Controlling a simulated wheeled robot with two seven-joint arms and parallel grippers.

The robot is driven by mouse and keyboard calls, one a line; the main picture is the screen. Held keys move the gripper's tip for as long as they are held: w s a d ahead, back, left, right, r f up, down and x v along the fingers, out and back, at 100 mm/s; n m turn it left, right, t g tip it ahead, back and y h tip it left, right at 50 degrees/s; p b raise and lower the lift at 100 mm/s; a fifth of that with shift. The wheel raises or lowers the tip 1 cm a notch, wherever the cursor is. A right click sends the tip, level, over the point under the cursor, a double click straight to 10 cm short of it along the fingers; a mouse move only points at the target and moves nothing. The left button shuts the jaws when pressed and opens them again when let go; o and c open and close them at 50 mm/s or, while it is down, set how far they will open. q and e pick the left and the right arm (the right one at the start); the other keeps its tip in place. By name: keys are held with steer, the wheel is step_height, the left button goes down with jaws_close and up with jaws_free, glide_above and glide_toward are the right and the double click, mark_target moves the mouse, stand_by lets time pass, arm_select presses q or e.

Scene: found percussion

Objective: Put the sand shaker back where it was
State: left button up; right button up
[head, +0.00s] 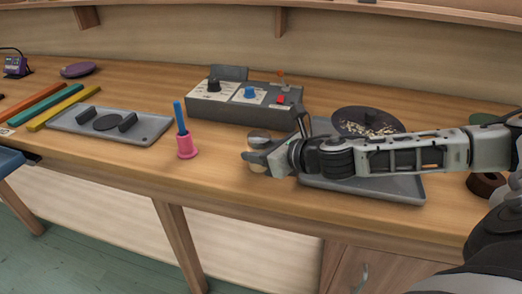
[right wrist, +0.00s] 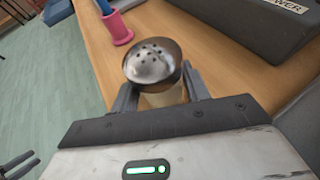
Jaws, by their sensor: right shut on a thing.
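The sand shaker (head: 258,138) has a rounded metal top and a pale lower body. Its domed, pierced top (right wrist: 152,62) shows large in the right wrist view. My right gripper (head: 258,162) is shut on the shaker, one finger on each side of its body. It holds the shaker upright over the bench's front part, right of the pink cup. I cannot tell whether its base touches the wood. Dark prongs at the lower left of the right wrist view look like my left gripper (right wrist: 20,165); their opening is unclear.
A pink cup (head: 187,148) with a blue stick stands left of the shaker. A grey control box (head: 240,112) is behind it. A grey tray (head: 380,187) lies under my right arm, near a dark dish (head: 350,117) of pale bits. Another tray (head: 75,125) lies left.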

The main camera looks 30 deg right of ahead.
steer(key=o, duration=1.1)
steer(key=shift+r, duration=0.1)
steer(key=shift+s+d, duration=0.1)
steer(key=shift+s, duration=0.15)
steer(key=b+v, duration=0.4)
steer(key=v, duration=0.6)
arm_select(q)
steer(key=shift+w+d+f+n+h, duration=0.1)
steer(key=shift+d+f+n+h, duration=0.1)
steer(key=shift+f, duration=0.25)
steer(key=shift+w+d+f+n+h, duration=0.1)
steer(key=shift+d+f+n, duration=0.1)
steer(key=shift+f, duration=0.25)
arm_select(e)
steer(key=shift+v, duration=0.8)
